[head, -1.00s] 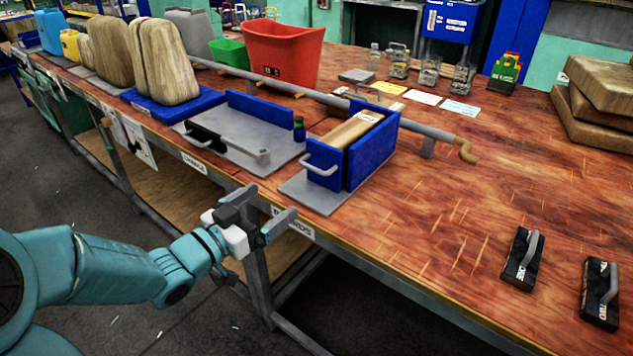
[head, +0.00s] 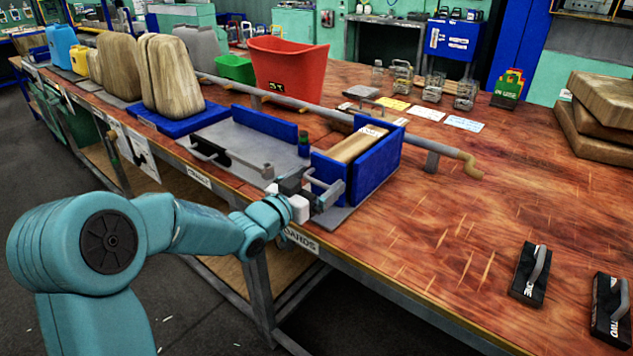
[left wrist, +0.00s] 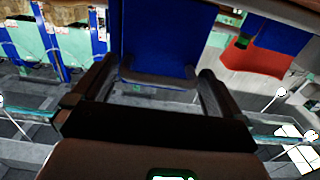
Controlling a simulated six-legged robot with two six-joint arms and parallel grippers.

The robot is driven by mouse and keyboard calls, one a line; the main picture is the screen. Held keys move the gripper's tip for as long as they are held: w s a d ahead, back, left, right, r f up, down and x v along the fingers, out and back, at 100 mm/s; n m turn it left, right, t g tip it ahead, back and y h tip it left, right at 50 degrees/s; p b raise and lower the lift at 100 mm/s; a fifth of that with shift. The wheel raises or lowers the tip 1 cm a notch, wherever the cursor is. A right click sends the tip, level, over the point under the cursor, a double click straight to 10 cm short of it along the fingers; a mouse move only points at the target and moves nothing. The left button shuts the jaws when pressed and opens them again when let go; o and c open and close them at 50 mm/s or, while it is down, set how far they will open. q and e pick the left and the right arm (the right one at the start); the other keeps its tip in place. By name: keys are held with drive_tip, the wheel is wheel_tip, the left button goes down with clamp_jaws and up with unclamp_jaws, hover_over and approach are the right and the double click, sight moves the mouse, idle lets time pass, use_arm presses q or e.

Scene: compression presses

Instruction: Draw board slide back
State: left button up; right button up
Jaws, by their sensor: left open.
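The board slide is a blue press (head: 372,175) with a pale wooden board (head: 358,145) between its blue walls. A grey bar handle (head: 328,193) stands out from its front blue plate, which also shows in the left wrist view (left wrist: 165,38). My left gripper (head: 305,190) is open right at this handle. In the left wrist view the fingers (left wrist: 153,92) stand either side of the plate's lower edge, with the handle's grey bar between them. I cannot tell whether they touch it. My right gripper is not in view.
Left of the press lies a grey plate with a black handle (head: 205,150) and a blue back wall. A long grey pipe (head: 440,150) runs behind. A red bin (head: 287,75) stands further back. Black handled blocks (head: 530,274) lie at right.

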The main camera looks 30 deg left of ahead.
use_arm(q)
drive_tip(key=shift+w, duration=0.2)
drive_tip(key=shift+c, duration=0.3)
drive_tip(key=c, duration=1.1)
drive_tip(key=shift+s+a+f, duration=0.1)
drive_tip(key=shift+s, duration=0.3)
drive_tip(key=s+b, duration=0.2)
drive_tip(key=s, duration=0.4)
drive_tip(key=shift+s+a, duration=0.15)
